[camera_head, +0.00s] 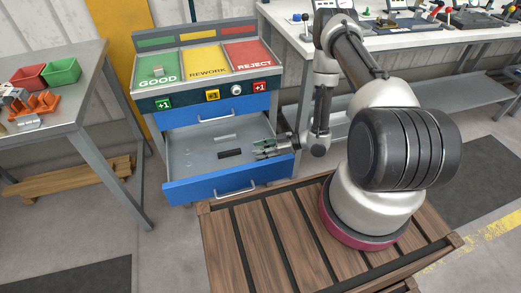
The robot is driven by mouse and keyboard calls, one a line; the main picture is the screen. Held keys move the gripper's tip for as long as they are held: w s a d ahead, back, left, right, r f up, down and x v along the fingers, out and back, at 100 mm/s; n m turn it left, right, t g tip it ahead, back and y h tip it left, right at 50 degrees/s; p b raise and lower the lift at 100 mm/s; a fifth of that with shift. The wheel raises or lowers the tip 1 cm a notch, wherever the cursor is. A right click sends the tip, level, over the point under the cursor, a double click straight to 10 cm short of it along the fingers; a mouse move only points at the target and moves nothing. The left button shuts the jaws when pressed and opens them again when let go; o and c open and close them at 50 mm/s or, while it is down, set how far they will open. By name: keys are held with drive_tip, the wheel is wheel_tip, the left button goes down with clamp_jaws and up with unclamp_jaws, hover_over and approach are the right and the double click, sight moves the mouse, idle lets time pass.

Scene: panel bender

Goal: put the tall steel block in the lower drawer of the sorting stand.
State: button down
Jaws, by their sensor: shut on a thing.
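The sorting stand (140,88) stands left of my arm. Its lower drawer (190,165) is pulled far out, with a blue front (228,182) and a grey inside. The blue upper drawer (215,110) above it is shut. My gripper (257,150) is at the right part of the lower drawer, low over its floor, with its fingers pointing left. It is shut on a small grey thing, apparently the tall steel block; the fingers hide most of it. I cannot tell whether the block touches the drawer floor. A dark patch lies on the floor left of the fingers.
A small block sits on the green GOOD area (158,83). A grey table (60,105) with red and green bins stands left. A white workbench (400,43) runs along the back right. The drawer's left part is clear.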

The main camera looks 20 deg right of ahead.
drive_tip(key=c, duration=1.1)
unclamp_jaws()
drive_tip(key=shift+f, duration=0.1)
